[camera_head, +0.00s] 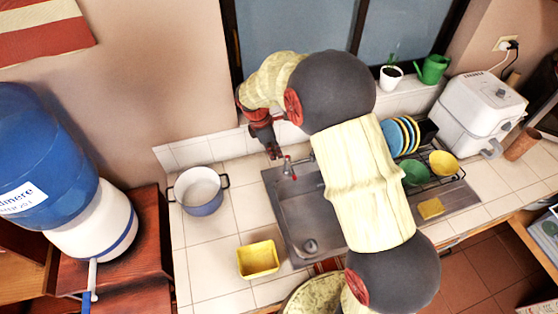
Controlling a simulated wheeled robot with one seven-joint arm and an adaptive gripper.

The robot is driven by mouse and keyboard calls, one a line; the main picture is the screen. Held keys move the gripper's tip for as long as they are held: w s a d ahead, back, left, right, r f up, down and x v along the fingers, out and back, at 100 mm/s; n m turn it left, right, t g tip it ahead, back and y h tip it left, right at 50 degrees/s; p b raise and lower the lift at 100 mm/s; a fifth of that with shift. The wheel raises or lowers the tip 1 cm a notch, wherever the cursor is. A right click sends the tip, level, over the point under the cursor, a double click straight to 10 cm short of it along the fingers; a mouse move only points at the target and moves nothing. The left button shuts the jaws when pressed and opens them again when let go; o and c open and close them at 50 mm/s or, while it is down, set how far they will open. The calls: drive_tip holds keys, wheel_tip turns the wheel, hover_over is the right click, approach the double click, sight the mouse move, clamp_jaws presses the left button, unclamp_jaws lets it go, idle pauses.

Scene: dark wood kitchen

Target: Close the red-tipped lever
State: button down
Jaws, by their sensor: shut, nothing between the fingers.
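The faucet with the red-tipped lever (287,159) stands at the back left edge of the metal sink (283,222). Only a small red tip and a bit of metal show; the lever's exact angle is too small to tell. My gripper (275,154) points down just left of the red tip, very close to it. Its fingers are shut with nothing between them. I cannot tell whether the fingers touch the lever. My arm covers the right part of the sink basin.
A blue-white pot (203,204) and a yellow container (258,273) stand on the tiled counter left of the sink. A dish rack with plates (398,136) and bowls (443,163) stands at right. A white air fryer (482,104) is behind it. A water dispenser (45,150) stands far left.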

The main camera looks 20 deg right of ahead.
sight(290, 167)
drive_tip(key=a+f+b, duration=0.3)
drive_tip(key=a+b, duration=0.1)
drive_tip(key=b, duration=0.1)
drive_tip(key=d+f, duration=0.6)
drive_tip(key=f, duration=0.2)
drive_tip(key=shift+d+f+n, duration=0.3)
drive_tip(key=shift+n, duration=0.1)
drive_tip(key=shift+w, duration=0.1)
drive_tip(key=shift+d+p, duration=0.5)
drive_tip(key=shift+d, duration=0.05)
